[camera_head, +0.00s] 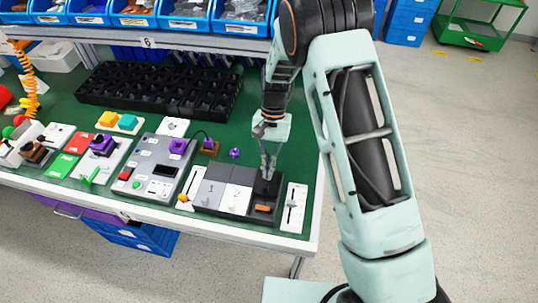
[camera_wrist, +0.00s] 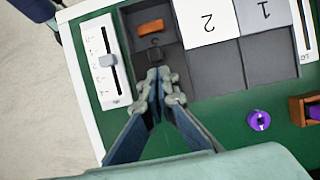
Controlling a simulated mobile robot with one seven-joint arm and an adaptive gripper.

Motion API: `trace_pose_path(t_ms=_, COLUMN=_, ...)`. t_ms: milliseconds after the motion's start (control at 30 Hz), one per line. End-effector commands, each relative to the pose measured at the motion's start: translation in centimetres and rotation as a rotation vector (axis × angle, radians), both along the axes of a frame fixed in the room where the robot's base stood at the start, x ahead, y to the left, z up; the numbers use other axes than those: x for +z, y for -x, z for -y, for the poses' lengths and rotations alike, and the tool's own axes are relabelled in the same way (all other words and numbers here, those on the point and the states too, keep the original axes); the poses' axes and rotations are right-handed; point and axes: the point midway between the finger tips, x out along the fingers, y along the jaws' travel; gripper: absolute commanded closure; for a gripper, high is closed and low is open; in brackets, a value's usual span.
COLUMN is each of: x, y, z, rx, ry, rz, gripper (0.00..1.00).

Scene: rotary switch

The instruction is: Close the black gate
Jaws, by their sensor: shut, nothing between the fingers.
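A dark grey box (camera_head: 222,208) with several compartments lies at the table's front right; it also shows in the wrist view (camera_wrist: 272,62). Its right-end compartment holds an orange block (camera_head: 263,208), seen in the wrist view too (camera_wrist: 151,27).
A purple knob (camera_head: 235,153) and a black crate (camera_head: 158,88) are behind. More switch panels fill the left.

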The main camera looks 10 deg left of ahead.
Motion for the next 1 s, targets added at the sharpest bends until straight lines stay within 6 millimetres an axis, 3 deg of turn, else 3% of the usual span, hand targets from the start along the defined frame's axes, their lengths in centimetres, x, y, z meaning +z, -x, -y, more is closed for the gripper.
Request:
trace_pose_path(t_ms=200, x=-1.2, y=0.5, z=0.0, rx=0.000, ry=0.000, rz=0.000, gripper=1.00)
trace_pose_path(t_ms=567, x=-1.3, y=0.7, z=-0.1, rx=0.001, ry=0.000, rz=0.001, gripper=1.00)
trace_pose_path(t_ms=667, x=-1.2, y=1.7, z=-0.2, rx=0.001, ry=-0.002, rz=0.000, gripper=1.00)
trace_pose_path(t_ms=1000, x=-1.3, y=7.7, z=-0.6, rx=0.002, ry=-0.001, rz=0.000, gripper=1.00)
